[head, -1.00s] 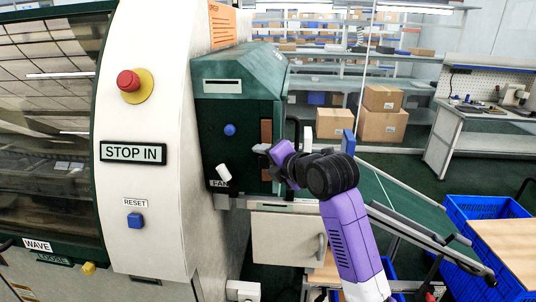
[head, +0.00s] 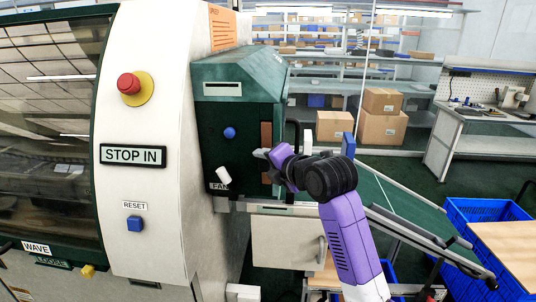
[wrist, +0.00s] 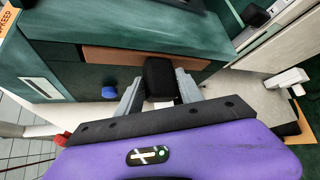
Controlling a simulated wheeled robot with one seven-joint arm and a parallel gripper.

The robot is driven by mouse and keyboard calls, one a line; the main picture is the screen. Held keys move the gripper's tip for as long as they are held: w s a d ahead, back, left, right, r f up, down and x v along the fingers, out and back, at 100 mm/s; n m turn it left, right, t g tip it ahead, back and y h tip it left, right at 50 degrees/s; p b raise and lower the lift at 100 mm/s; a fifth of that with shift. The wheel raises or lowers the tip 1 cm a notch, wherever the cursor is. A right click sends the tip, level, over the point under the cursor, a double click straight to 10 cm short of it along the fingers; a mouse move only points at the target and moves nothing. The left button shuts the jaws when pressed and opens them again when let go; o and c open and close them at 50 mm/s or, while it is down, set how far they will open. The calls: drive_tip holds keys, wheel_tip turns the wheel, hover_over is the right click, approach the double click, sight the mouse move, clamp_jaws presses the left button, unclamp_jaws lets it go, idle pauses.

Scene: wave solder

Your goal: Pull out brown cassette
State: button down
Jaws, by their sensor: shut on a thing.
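The brown cassette (head: 266,135) shows as a narrow upright brown strip in the front of the dark green unit (head: 240,88). In the wrist view the brown cassette (wrist: 112,55) is a long strip behind a black handle (wrist: 160,76). My gripper (head: 263,154) is at the strip's middle, in front of it, and hides part of it in the head view. In the wrist view my gripper (wrist: 160,92) has its grey fingers on both sides of the black handle, shut on it. Whether the cassette stands out from the unit cannot be told.
A blue button (head: 229,133) and a white lever (head: 223,176) sit left of the cassette on the same face. A black bar handle (head: 292,135) is on the right side. A green sloping conveyor (head: 400,190) and blue crates (head: 480,210) lie to the right.

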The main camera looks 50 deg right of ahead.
drive_tip(key=shift+s+a, duration=0.6)
drive_tip(key=shift+a, duration=0.2)
idle(0.6)
drive_tip(key=s+a, duration=0.8)
drive_tip(key=a, duration=0.3)
drive_tip(key=shift+s+p, duration=0.25)
drive_tip(key=shift+p, duration=0.2)
idle(1.2)
